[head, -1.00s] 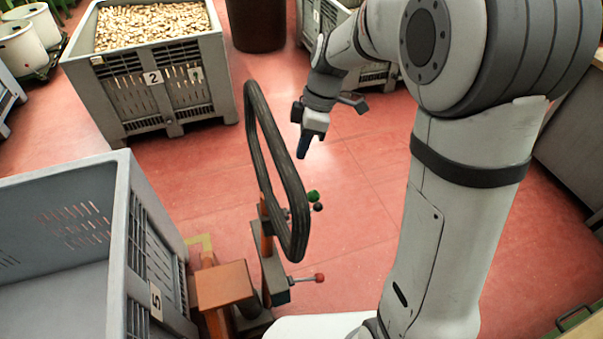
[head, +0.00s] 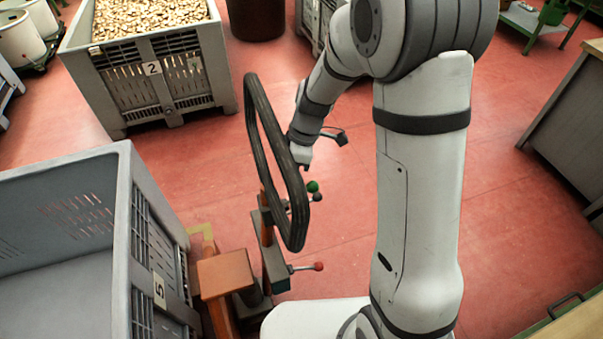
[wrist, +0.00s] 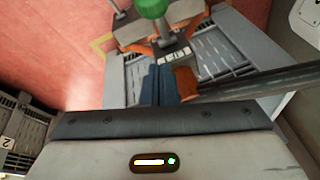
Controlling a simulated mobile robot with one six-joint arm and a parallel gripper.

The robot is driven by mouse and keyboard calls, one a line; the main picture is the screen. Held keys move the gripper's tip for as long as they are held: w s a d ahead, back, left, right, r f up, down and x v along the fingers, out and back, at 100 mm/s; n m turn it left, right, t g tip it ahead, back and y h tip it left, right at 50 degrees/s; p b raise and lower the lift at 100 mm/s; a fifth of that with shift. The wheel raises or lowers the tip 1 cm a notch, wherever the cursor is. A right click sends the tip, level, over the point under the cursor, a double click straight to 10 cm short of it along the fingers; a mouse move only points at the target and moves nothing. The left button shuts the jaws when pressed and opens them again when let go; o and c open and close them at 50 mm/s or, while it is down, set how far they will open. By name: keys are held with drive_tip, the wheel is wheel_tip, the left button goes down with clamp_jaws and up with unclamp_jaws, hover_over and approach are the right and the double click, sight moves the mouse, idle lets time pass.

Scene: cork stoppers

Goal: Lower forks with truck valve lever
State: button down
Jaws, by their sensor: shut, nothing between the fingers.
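The truck has a black loop handle (head: 262,130), an orange post (head: 267,228) and levers. One lever has a green knob (head: 313,186) with a dark knob (head: 317,197) beside it; another, lower down, has a red knob (head: 318,266). I cannot tell from the frames which is the valve lever. My gripper (head: 302,155) is beside the loop handle, above the green knob; its fingers are mostly hidden there. In the wrist view the blue fingers (wrist: 161,84) are shut and empty, with the green knob (wrist: 152,7) ahead of them at the top edge. Contact cannot be told.
A grey crate marked 5 (head: 122,230) stands at the left, close to the truck. A crate marked 2 (head: 160,85), full of corks, stands behind. A dark round bin (head: 256,20) is at the back. Red floor is clear right of the truck.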

drive_tip(key=d, duration=0.1)
drive_tip(key=d+f, duration=0.1)
drive_tip(key=d+f+p, duration=0.1)
drive_tip(key=shift+s+d, duration=0.15)
drive_tip(key=shift+d, duration=0.15)
drive_tip(key=shift+r, duration=0.1)
